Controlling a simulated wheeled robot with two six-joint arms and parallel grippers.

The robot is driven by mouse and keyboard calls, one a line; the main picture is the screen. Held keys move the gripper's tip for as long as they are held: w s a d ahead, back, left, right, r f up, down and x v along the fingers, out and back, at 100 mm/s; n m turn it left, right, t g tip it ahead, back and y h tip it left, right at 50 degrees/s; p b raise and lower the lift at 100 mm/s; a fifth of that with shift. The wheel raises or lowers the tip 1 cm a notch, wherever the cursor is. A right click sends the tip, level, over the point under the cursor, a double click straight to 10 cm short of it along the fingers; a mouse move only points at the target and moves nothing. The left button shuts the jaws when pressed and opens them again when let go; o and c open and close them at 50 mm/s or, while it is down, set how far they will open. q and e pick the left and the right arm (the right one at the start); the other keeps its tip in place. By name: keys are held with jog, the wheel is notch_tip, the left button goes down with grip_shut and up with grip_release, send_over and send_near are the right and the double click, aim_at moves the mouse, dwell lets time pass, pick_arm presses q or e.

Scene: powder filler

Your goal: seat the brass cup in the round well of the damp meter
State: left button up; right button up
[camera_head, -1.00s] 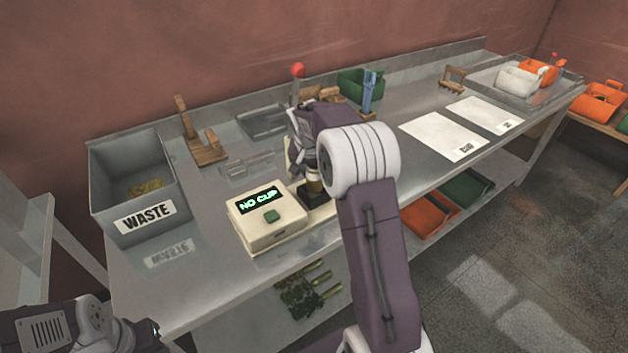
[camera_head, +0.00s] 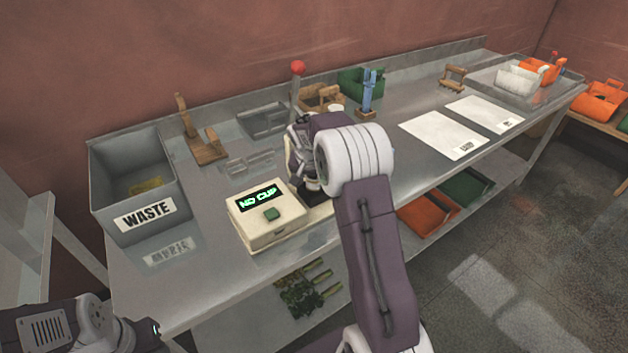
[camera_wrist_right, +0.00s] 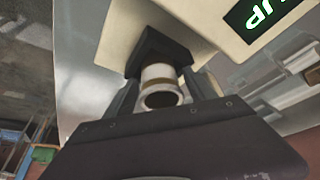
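The damp meter (camera_head: 268,228) is a cream box on the bench with a green button and a screen reading NO CUP. Its dark well block (camera_head: 303,198) stands at its right side and also shows in the right wrist view (camera_wrist_right: 160,48). The brass cup (camera_wrist_right: 161,88) is between the fingers of my right gripper (camera_wrist_right: 160,92), its dark opening facing the wrist camera. In the head view the right gripper (camera_head: 311,184) is over the well block and mostly hidden by my arm. Whether the cup's base is inside the well is hidden. Part of my left arm shows at the lower left.
A grey WASTE bin (camera_head: 112,200) stands left of the meter. White mats (camera_head: 445,134) lie on the right.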

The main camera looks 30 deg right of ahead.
jog(key=shift+r+p, duration=0.3)
jog(key=shift+r, duration=0.05)
jog(key=v, duration=1.1)
jog(key=shift+r, duration=0.35)
jog(key=shift+a, duration=0.1)
jog(key=s+a+f+n+y, duration=0.1)
jog(key=s+a+f+n, duration=0.1)
jog(key=s+a+f, duration=0.2)
jog(key=s+a+f+n+g+y, duration=0.1)
jog(key=s+a+f+n, duration=0.2)
jog(key=s+f, duration=0.3)
jog(key=s+a+f+n+g+y, duration=0.1)
jog(key=s+a+f+n, duration=0.2)
jog(key=s, duration=0.9)
jog(key=shift+a+f, duration=0.95)
jog(key=shift+a, duration=0.25)
jog(key=shift+s, duration=0.15)
